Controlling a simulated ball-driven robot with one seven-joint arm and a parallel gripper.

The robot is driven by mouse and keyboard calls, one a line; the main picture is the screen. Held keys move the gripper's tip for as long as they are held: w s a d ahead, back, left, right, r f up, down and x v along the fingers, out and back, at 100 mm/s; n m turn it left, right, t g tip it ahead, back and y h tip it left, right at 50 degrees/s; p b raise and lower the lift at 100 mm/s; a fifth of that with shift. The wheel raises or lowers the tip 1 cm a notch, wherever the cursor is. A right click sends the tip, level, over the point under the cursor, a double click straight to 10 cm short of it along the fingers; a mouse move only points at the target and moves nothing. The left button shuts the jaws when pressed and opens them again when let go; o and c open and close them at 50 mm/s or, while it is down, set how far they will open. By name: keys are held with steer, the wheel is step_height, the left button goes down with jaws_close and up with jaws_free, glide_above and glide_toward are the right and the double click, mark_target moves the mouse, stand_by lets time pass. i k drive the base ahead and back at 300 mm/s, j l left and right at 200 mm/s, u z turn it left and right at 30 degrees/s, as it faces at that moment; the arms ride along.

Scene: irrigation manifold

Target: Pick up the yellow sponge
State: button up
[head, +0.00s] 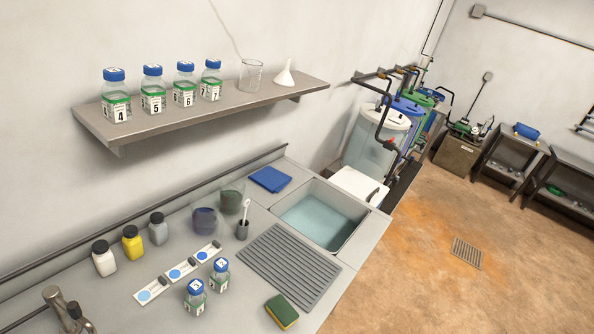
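The yellow sponge (281,313) lies on the grey counter (240,312) near its front edge, at the bottom of the head view. Its upper face is a dark green pad and its yellow body shows along the lower side. It sits below the ribbed draining mat, apart from it. Nothing covers it. My gripper does not show in this view.
Two blue-capped jars (194,297) stand left of the sponge. The ribbed grey draining mat (289,266) and a water-filled sink (322,217) lie beyond it. Several numbered jars stand on a wall shelf (200,115). Open brown floor (430,280) lies to the right.

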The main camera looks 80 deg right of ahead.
mark_target(281, 312)
steer(key=k+z, duration=0.2)
steer(key=z, duration=0.2)
steer(key=k+z, duration=0.2)
steer(key=z, duration=0.15)
steer(key=k+z, duration=0.2)
steer(key=z, duration=0.6)
